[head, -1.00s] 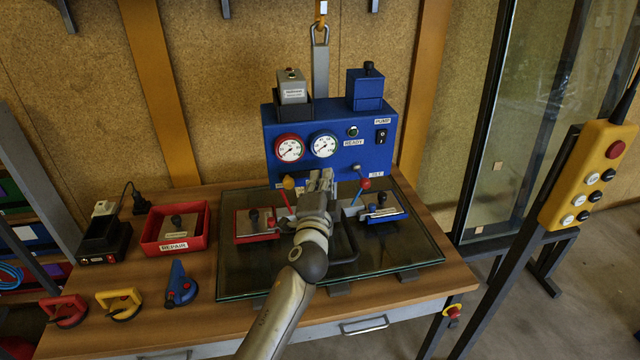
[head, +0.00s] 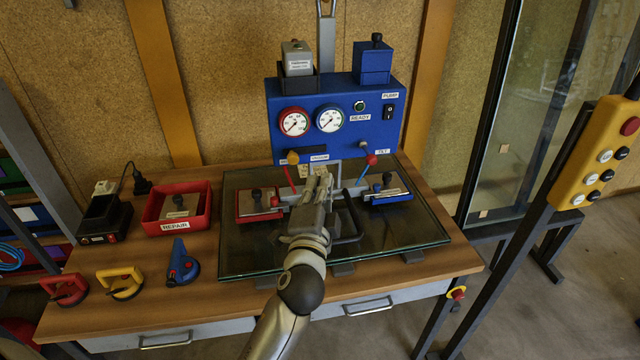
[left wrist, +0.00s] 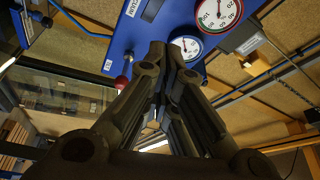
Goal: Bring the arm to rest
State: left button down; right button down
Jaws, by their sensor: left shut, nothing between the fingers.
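My left arm comes in from the bottom of the head view, and its gripper (head: 318,188) is above the glass plate, in front of the blue control box. The gripper's fingers are together with nothing between them; they also show shut in the left wrist view (left wrist: 165,75). The blue box (head: 345,108) carries two gauges, and its lower front also fills the top of the left wrist view (left wrist: 150,30). The glass plate (head: 250,250) lies on the wooden bench. My right gripper is not in view.
A red tray marked REPAIR (head: 160,222) and red, yellow and blue suction handles stand on the bench's left. A red-edged pad (head: 258,203) and a blue-edged pad (head: 388,190) flank my gripper. A yellow button pendant (head: 596,155) and tall glass stand at right.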

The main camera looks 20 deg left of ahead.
pick_arm(q)
jog(key=shift+d, duration=0.1)
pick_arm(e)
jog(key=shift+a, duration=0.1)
pick_arm(q)
jog(key=s+a+f+n+g, duration=0.2)
jog(key=s+f+n+g, duration=0.1)
jog(key=s+f, duration=0.3)
jog(key=s+a+f+n+g, duration=0.1)
jog(key=s+f+n+g, duration=0.25)
jog(key=f, duration=0.45)
jog(key=s+d+f+n+g+h, duration=0.25)
jog(key=s+f+g, duration=0.2)
jog(key=s, duration=0.65)
jog(key=s+d+f+n+g+h, duration=0.1)
jog(key=s+d+f+g+h, duration=0.25)
jog(key=s, duration=0.65)
notch_tip(320, 180, down, 30)
jog(key=s+a+g+b, duration=0.1)
jog(key=s+g+b, duration=0.1)
jog(key=s+a+f, duration=0.3)
jog(key=s+f, duration=1.3)
jog(key=f, duration=0.1)
jog(key=shift+s+a+m+g+y+b, duration=0.15)
jog(key=shift+s+m+g+y+b, duration=0.1)
jog(key=shift+m+g+y+b, duration=0.2)
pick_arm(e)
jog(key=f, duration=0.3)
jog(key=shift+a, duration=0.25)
